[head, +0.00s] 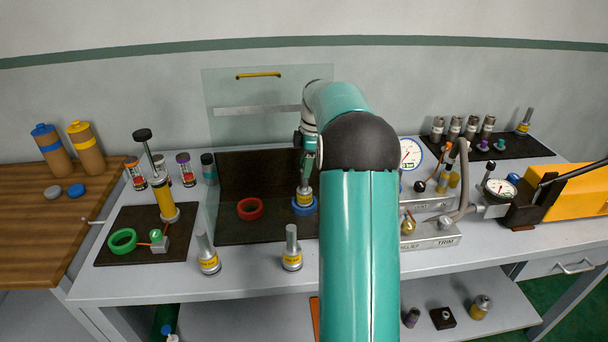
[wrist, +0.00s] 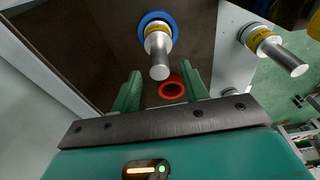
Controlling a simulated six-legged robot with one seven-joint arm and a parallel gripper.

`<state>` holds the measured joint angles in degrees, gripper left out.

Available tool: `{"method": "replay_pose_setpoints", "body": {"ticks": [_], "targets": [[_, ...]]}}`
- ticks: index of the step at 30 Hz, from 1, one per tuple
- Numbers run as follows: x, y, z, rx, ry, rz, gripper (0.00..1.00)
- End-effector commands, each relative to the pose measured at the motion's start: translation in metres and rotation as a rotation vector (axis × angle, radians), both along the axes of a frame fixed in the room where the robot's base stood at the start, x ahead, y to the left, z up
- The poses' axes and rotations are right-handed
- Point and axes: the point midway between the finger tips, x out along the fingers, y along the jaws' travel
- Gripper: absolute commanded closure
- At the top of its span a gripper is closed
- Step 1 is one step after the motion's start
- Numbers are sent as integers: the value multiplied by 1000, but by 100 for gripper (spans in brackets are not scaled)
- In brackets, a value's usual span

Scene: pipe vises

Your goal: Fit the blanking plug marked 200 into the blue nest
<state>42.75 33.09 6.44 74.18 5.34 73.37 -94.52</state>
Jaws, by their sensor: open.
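The blue nest (head: 305,211) is a ring on the dark mat. A silver plug with a yellow band (head: 305,198) stands upright in it; how deep it sits I cannot tell. In the wrist view the plug (wrist: 158,45) rises from the blue ring (wrist: 146,20). My gripper (head: 308,160) is just above this plug in the head view. In the wrist view its green fingers (wrist: 162,75) are apart with nothing clamped, and the plug is beyond their tips. Two similar plugs stand on the bench front, one left (head: 208,256) and one right (head: 291,251). Their markings are unreadable.
A red ring (head: 250,209) lies left of the blue nest. A clear panel (head: 225,90) stands behind the mat. A green ring and hand pump (head: 163,200) are at left. Gauges and a manifold (head: 430,236) are at right. My arm hides part of the bench.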

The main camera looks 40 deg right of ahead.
Motion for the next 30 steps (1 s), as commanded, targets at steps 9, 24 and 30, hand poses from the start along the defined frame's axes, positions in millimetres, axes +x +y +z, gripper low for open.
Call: {"method": "replay_pose_setpoints", "body": {"ticks": [9,24,30], "targets": [[-5,-8,62,-1,-2,-1,55],[-7,50,103,-39,-11,-89,55],[-30,144,135,-83,-53,-265,55]]}}
